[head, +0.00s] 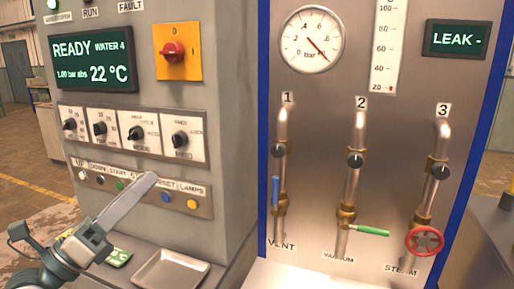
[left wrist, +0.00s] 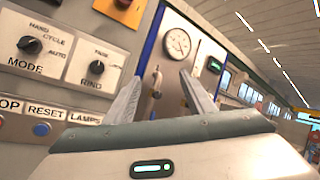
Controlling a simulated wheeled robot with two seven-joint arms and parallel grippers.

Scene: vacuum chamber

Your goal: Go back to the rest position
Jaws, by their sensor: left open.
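My left gripper (head: 143,188) reaches in from the lower left of the head view, in front of the button strip (head: 200,203) of the grey control cabinet. Its fingers hide part of the button row. In the left wrist view the two fingers (left wrist: 160,95) stand apart with nothing between them, so it is open and empty. It appears apart from the panel, though the exact gap cannot be told. My right gripper is in neither view.
The cabinet carries a READY display (head: 93,60), a red knob (head: 173,52) on yellow and several dials. A metal tray (head: 170,270) lies below. To the right, the pipe panel has a blue lever (head: 275,191), a green lever (head: 372,231) and a red handwheel (head: 424,241).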

